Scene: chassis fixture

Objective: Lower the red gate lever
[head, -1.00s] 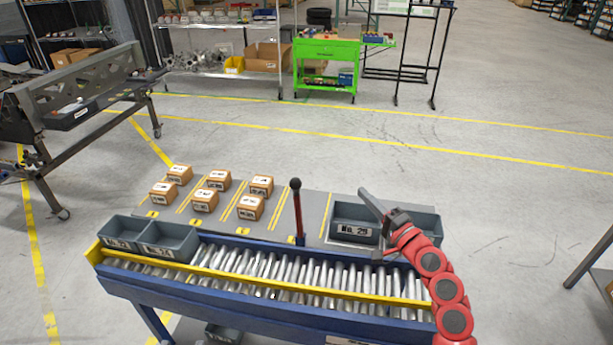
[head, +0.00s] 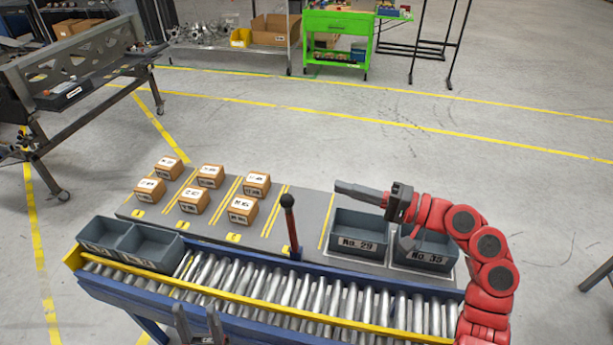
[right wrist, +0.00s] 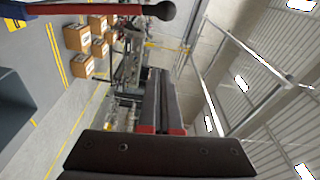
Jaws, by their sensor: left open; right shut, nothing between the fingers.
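The red gate lever (head: 291,228) stands upright, tilted slightly left, at the far edge of the roller conveyor (head: 270,290), with a black knob on top. In the right wrist view the lever (right wrist: 85,9) lies across the top left, its knob toward the middle. My right gripper (head: 338,187) is shut and empty. It points left above the No. 29 tote, its tip right of the knob and apart from it. My left gripper (head: 198,315) is open and empty at the bottom edge of the head view, over the near side of the conveyor.
Grey totes No. 29 (head: 357,244) and No. 35 (head: 430,262) sit right of the lever. Two joined grey bins (head: 150,240) stand at the conveyor's left end. Several brown cartons (head: 193,200) sit on the grey deck, left of the lever. A yellow rail runs along the conveyor.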

